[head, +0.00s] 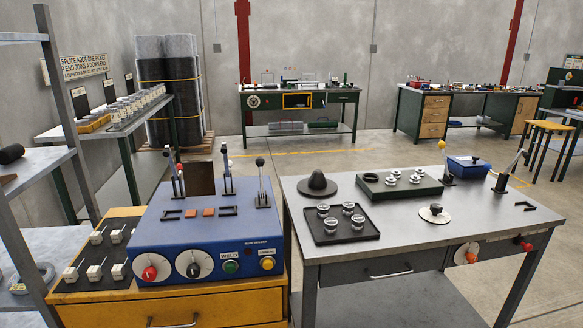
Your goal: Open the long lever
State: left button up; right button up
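Several levers are in view. A long silver lever (508,172) with a dark grip stands tilted to the right at the back right of the grey bench. A shorter lever (445,165) with a yellow knob stands left of it, by the blue box. No label tells which is the task's lever. Neither of my grippers is in view.
The blue machine (160,236) sits on a yellow cabinet (192,310). The grey bench (467,228) holds a black tray (318,235) of round parts, a dark cone (317,184) and a blue box (470,167). Metal shelving (62,110) stands at the left. Open floor lies behind.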

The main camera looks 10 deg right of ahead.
aim_at(442, 145)
jog(key=i+l+u, duration=0.15)
jog(key=l, duration=0.9)
jog(key=i+l+u, duration=0.15)
jog(key=l, duration=0.85)
jog(key=l+u, duration=0.2)
jog(key=l, duration=0.85)
jog(key=k+l+u, duration=0.15)
jog(key=l, duration=0.9)
jog(key=l+u, duration=0.15)
jog(key=l, duration=0.9)
